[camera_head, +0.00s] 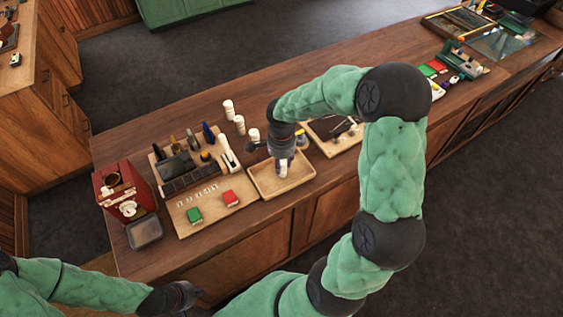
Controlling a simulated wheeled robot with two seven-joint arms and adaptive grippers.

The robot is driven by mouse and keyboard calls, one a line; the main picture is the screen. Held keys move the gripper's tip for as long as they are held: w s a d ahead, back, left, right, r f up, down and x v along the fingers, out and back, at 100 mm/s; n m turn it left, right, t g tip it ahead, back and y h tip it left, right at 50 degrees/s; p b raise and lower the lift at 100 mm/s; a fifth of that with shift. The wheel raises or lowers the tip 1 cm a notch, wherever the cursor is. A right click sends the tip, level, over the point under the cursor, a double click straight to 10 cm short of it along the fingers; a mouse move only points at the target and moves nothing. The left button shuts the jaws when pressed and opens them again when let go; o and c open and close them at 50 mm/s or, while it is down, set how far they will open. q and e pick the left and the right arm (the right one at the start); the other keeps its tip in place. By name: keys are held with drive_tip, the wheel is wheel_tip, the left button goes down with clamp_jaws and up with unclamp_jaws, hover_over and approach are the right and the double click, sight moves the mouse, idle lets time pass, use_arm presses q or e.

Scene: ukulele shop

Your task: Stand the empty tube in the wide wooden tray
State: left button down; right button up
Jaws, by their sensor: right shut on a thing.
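The wide wooden tray (296,181) sits near the front edge of the counter. My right gripper (284,158) points down over the tray and is shut on a pale, whitish tube (283,169). The tube looks upright inside the tray's outline; its upper part is hidden by the gripper. I cannot tell whether its lower end touches the tray floor. My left gripper (188,294) is low at the bottom left, in front of the counter and away from the tray. Its fingers are too small and dark to read.
Several white tubes, one here (228,109), stand behind the tray. A red machine (125,190) stands further left. Another tray (340,147) is at the right.

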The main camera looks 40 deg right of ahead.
drive_tip(key=shift+f, duration=0.2)
drive_tip(key=o, duration=1.1)
drive_tip(key=shift+r, duration=0.15)
drive_tip(key=shift+r, duration=0.25)
wheel_tip(320, 180, up, 12)
drive_tip(key=shift+f+p, duration=0.2)
drive_tip(key=shift+p, duration=0.55)
